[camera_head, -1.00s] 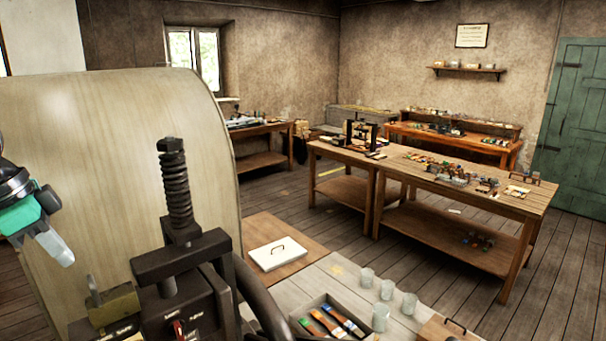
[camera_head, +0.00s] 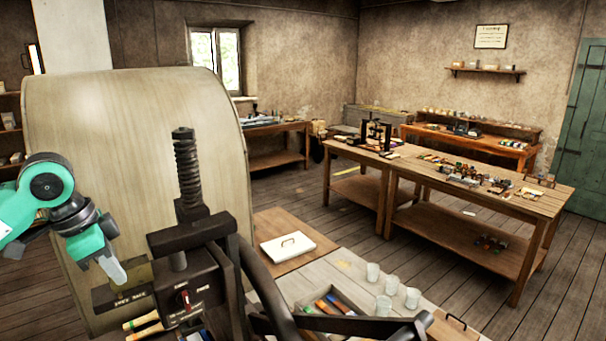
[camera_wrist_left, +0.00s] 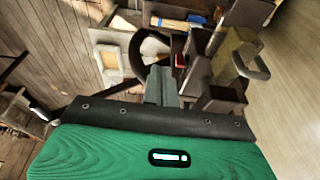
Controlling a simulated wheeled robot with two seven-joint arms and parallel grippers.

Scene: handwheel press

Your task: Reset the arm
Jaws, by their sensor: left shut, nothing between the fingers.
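The press stands in the foreground of the head view, with an upright black screw (camera_head: 188,170), a dark crossbar and a dark box with a red switch (camera_head: 185,299). A dark curved rim (camera_head: 262,283), perhaps the handwheel, runs down its right side. My left gripper (camera_head: 118,274) comes in from the left on a teal arm, pointing down and right, left of the box. It is shut and empty. In the left wrist view its grey fingers (camera_wrist_left: 161,86) point toward the press, beside a brass block with a handle (camera_wrist_left: 237,52). Contact cannot be told. My right gripper is out of view.
A large curved pale panel (camera_head: 130,130) stands behind the press.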

